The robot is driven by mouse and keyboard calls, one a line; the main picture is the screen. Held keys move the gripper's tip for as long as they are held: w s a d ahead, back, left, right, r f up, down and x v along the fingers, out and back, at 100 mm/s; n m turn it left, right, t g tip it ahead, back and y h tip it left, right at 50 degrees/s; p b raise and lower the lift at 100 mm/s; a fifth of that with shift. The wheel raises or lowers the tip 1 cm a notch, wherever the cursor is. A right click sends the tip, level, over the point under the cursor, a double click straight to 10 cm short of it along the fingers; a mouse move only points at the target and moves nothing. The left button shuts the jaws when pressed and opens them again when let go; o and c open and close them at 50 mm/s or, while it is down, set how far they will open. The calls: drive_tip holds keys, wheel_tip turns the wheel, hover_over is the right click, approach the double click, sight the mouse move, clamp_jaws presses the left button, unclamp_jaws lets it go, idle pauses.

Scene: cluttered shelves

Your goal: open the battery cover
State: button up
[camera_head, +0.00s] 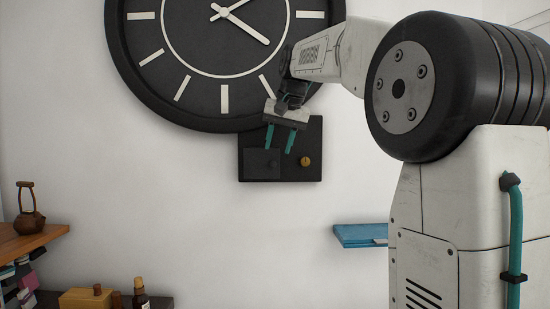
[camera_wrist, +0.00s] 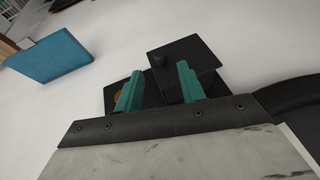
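A large black wall clock (camera_head: 222,72) has a black battery box (camera_head: 312,135) at its lower edge. In the wrist view the fingers (camera_wrist: 160,70) partly hide the box and cover. I see nothing between them.
A blue wall shelf (camera_head: 358,235) is below and right of the box; it also shows in the wrist view (camera_wrist: 50,56). A wooden shelf (camera_head: 30,240) with a brown lantern-like pot (camera_head: 29,222) is at left. Bottles and a yellow box (camera_head: 84,299) stand below.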

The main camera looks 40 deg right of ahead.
sight(274, 162)
drive_tip(key=x, duration=0.4)
drive_tip(key=shift+w+f, duration=0.1)
drive_tip(key=shift+f, duration=0.3)
clamp_jaws()
